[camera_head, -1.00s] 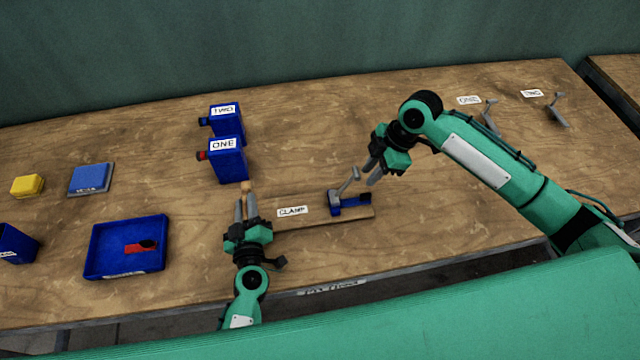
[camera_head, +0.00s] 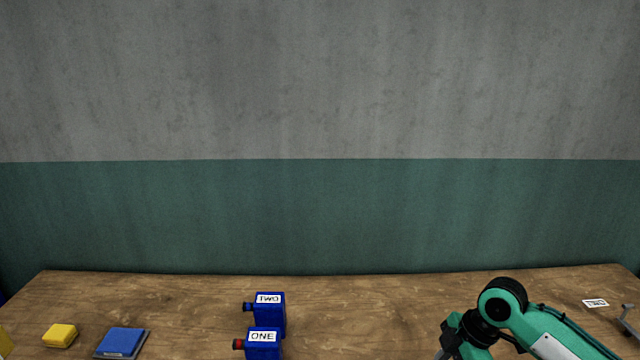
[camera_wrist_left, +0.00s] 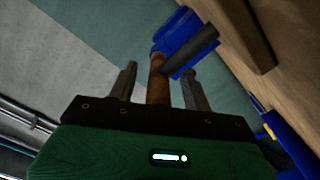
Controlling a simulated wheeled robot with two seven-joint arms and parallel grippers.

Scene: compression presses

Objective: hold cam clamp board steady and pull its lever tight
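In the left wrist view, the wooden clamp board (camera_wrist_left: 157,82) runs as a narrow brown strip between the fingers of my left gripper (camera_wrist_left: 160,72). Gaps show on both sides of the strip, so the gripper looks open around it. The blue clamp body (camera_wrist_left: 172,33) is beyond the fingertips, with a dark grey lever bar (camera_wrist_left: 197,48) slanting across it. In the head view, the board, clamp and left gripper are below the frame. My right wrist shows at the lower right, but its fingertips are cut off.
Blue boxes labelled ONE (camera_head: 263,345) and TWO (camera_head: 269,310) stand near the bottom centre of the head view. A small label (camera_head: 595,303) and grey lever (camera_head: 629,322) are at right. A wall stands behind.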

